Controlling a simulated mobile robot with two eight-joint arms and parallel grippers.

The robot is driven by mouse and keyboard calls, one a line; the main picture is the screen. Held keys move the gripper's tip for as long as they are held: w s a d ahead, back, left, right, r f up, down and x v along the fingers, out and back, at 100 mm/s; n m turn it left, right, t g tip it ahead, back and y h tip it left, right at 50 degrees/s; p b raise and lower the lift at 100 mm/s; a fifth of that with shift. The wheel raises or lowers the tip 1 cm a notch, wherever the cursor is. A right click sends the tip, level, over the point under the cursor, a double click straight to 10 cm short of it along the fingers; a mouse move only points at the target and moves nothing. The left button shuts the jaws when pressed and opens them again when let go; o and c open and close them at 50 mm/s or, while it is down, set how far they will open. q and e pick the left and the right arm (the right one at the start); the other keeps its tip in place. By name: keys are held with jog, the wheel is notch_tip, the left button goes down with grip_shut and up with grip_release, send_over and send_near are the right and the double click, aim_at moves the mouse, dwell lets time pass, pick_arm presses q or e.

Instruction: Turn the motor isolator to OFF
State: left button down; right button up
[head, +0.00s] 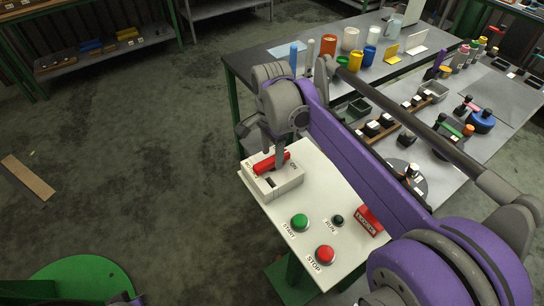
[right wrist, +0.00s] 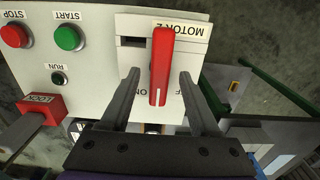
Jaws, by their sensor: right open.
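The motor isolator (head: 287,186) is a pale box on the far end of a white control panel (head: 258,192), with a red lever handle (head: 271,163). In the right wrist view the red handle (right wrist: 161,66) runs lengthwise between my fingers. A label reads MOTOR 2 (right wrist: 190,29); ON and a partly hidden OFF show on either side of the handle's near end. My right gripper (right wrist: 159,76) is open, a finger on each side of the handle with gaps visible. In the head view my right gripper (head: 272,151) is above the isolator. My left gripper is not in view.
The panel also carries a green START button (head: 299,222), a red STOP button (head: 325,255), a RUN lamp (head: 337,220) and a red LOCK block (head: 369,220). A bench (head: 240,75) behind holds cups, bottles and trays. The floor to the left is mostly free.

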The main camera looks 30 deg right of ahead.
jog(key=shift+f, duration=0.75)
grip_shut()
